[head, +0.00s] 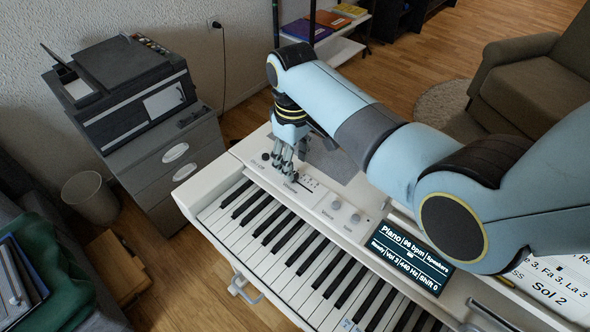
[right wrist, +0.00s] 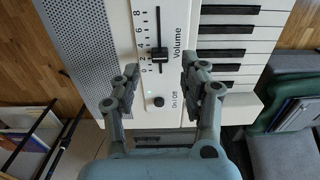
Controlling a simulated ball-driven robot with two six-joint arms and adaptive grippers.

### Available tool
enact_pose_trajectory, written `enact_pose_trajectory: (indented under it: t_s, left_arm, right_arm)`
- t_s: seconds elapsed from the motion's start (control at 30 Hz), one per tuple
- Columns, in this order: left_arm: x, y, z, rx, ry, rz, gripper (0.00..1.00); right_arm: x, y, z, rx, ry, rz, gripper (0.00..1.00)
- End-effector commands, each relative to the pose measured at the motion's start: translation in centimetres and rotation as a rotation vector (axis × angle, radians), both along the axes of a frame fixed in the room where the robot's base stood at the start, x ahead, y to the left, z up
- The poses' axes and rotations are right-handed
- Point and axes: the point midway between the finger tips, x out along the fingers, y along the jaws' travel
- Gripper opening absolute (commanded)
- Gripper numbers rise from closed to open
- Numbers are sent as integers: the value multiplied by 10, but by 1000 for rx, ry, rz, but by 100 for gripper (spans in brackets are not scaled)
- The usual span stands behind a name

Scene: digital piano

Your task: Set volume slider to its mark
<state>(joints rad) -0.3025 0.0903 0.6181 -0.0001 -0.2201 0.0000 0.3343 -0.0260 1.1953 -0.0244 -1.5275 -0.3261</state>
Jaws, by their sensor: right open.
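The volume slider's black knob (right wrist: 158,54) sits low in its slot in the right wrist view, near the 2 of a 0-to-8 scale. "Volume" is printed beside it. I cannot make out a separate target mark. The slider panel (head: 307,183) shows at the piano's left end in the head view. My right gripper (head: 284,168) is over that panel. In the right wrist view its open fingers (right wrist: 160,78) stand on either side of the slider line, with the knob just beyond the tips, apart from both. My left gripper is not in view.
The round On/Off button (right wrist: 157,101) lies between the fingers, below the slider. Two knobs (head: 345,212), a lit display (head: 412,258) and the white keys (head: 285,255) are further along the piano. A printer (head: 130,90) on a cabinet stands left.

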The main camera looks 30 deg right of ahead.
Motion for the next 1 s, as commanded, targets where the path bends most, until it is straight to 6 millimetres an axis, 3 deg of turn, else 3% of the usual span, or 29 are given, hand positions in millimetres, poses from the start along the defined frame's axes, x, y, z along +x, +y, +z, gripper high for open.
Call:
enact_pose_trajectory:
  t_s: [0.1, 0.23, 0.6, 0.93, 1.0]
  left_arm:
    - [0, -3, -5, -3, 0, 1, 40]
    - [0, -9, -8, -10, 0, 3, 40]
    - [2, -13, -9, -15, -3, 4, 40]
    - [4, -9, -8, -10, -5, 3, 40]
    - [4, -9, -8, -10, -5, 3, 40]
  right_arm:
    - [0, 0, -22, 0, 2, 0, 44]
    - [1, 0, -36, 0, -1, 0, 44]
    - [0, 0, -41, 0, -2, 0, 44]
    - [0, 0, -41, -1, -1, 0, 1]
    - [0, 0, -41, -1, -1, 0, 0]
